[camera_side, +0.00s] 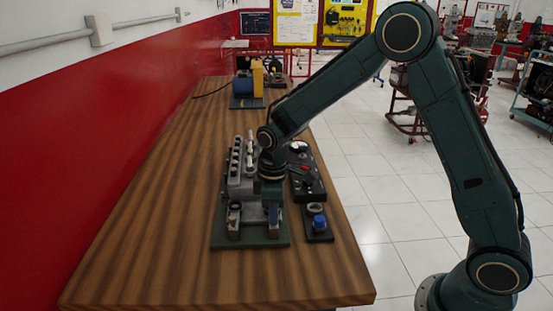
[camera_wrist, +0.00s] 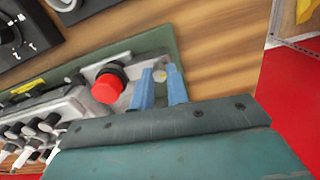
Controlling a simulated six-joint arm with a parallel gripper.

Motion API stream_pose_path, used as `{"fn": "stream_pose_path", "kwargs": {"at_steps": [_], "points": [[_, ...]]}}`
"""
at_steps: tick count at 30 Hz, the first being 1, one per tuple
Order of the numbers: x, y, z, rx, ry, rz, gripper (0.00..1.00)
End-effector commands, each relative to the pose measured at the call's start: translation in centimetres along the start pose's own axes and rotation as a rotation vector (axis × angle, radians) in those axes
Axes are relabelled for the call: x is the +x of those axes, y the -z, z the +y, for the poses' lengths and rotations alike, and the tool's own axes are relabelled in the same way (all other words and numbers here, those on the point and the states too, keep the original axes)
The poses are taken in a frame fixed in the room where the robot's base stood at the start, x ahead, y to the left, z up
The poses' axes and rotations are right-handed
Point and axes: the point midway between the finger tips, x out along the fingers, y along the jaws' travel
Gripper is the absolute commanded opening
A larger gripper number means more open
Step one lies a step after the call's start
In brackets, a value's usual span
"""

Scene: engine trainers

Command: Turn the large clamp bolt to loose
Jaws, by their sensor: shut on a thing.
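The engine trainer (camera_side: 233,186), a grey block with a row of cylinders, stands on a dark green baseplate (camera_side: 222,235) on the bench. My gripper (camera_wrist: 160,75) is over one end of it, its two blue fingers pointing down to the base. Between the fingers in the wrist view shows a small pale, yellowish bolt head (camera_wrist: 160,76), which I take as the large clamp bolt; my fingers are shut on it. Most of the bolt is hidden by the fingers, so its turn cannot be read. In the side view my wrist covers part of the block.
A red knob (camera_wrist: 106,89) with a black collar sits close beside my fingers. A black panel (camera_side: 308,180) and a small plate with a blue knob (camera_side: 319,222) lie to the right. A blue and yellow unit (camera_side: 246,86) stands far back. The bench's left side is clear.

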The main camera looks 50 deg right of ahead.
Motion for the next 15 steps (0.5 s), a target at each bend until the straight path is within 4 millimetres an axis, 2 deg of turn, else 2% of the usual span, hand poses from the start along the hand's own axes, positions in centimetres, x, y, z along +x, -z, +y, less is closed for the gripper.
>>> {"fn": "stream_pose_path", "kwargs": {"at_steps": [15], "points": [[-0.13, 0.12, 0.05, -0.491, -0.003, 0.004, 0.0]]}}
